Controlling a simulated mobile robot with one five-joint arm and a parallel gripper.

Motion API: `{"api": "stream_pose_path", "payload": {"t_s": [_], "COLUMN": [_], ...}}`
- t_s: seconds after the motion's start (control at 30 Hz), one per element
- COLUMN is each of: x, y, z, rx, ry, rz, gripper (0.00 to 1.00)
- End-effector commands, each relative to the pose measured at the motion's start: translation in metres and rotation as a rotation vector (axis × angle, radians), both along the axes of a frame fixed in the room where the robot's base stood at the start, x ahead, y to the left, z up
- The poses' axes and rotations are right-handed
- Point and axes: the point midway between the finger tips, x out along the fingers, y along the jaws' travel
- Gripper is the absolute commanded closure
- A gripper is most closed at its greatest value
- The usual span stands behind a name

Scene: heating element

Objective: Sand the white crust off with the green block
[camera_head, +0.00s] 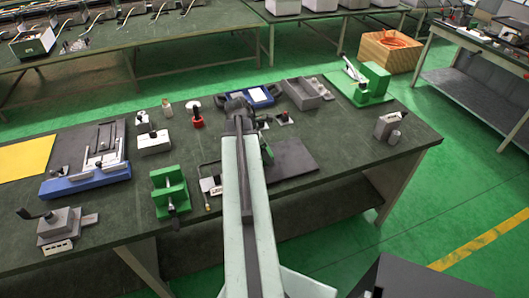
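My arm reaches forward from the bottom middle over the dark green workbench (330,190). Its dark far end (238,106) is above the middle of the bench. My gripper's fingers cannot be made out; the arm hides that area. A small green piece (267,152) shows just right of my arm, at the edge of a dark flat plate (293,158); it may be the green block, partly hidden. A thin bent metal loop with a pale base (211,186) lies just left of my arm; it may be the heating element. White crust cannot be made out.
A green vise (170,192), a blue-based fixture (88,170) and a grey clamp (64,228) stand left. A green toggle press (371,84), a grey tray (303,93) and a small grey block (388,125) stand right. The bench's right front is mostly clear.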

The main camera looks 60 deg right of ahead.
Motion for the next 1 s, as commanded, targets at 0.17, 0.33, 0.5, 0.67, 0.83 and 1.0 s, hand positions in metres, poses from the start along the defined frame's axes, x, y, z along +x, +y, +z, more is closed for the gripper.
{"api": "stream_pose_path", "payload": {"t_s": [0.17,0.33,0.5,0.67,0.83,1.0], "x": [0.000,0.000,0.000,0.000,0.000,0.000], "y": [0.000,0.000,0.000,0.000,0.000,0.000], "z": [0.024,0.021,0.023,0.040,0.054,0.051], "rx": [0.000,-0.001,-0.001,-0.001,-0.001,-0.001], "ry": [0.000,0.001,0.001,0.001,0.001,0.001], "rz": [0.000,0.000,0.000,0.000,0.000,0.000], "gripper": [0.62,0.62,0.62,0.62,0.62,0.62]}}
